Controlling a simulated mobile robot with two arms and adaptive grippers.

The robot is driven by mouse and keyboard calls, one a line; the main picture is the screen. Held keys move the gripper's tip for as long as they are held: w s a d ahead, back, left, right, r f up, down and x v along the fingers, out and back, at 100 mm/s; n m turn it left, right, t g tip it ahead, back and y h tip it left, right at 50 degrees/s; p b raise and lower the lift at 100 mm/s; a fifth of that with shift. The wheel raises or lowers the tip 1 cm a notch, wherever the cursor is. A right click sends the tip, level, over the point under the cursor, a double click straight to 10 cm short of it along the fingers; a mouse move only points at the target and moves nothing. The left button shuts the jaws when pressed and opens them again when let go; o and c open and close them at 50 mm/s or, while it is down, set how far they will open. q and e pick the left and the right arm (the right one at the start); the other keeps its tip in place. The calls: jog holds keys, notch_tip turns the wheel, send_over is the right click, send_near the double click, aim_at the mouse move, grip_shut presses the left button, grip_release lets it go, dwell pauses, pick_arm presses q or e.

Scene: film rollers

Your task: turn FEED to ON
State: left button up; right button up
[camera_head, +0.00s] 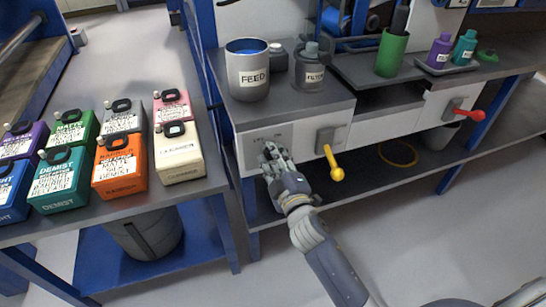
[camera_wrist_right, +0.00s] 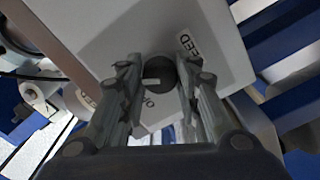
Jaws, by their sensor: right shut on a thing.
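The FEED knob (camera_wrist_right: 160,74) is a dark round knob on a pale panel in the right wrist view, with a light mark on its face. The word FEED (camera_wrist_right: 188,46) is printed beside it, and part of another label (camera_wrist_right: 148,103) shows between the fingers. My right gripper (camera_wrist_right: 160,68) is shut on the knob, one finger on each side. In the head view my right gripper (camera_head: 271,154) is at the left panel (camera_head: 252,158) of the machine's front and hides the knob. Whether the knob points to ON cannot be read. My left gripper is not in view.
A yellow lever (camera_head: 332,165) is just right of my right gripper, and a red lever (camera_head: 468,114) is farther right. A FEED canister (camera_head: 248,77) and a FILTER jar (camera_head: 311,74) stand above. Several coloured containers cover the left table (camera_head: 205,205).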

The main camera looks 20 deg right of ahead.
dwell(0.4)
jog(key=o, duration=1.1)
jog(key=shift+c, duration=0.2)
jog(key=s, duration=1.2)
jog(key=shift+d, duration=0.25)
jog(key=shift+f, duration=0.15)
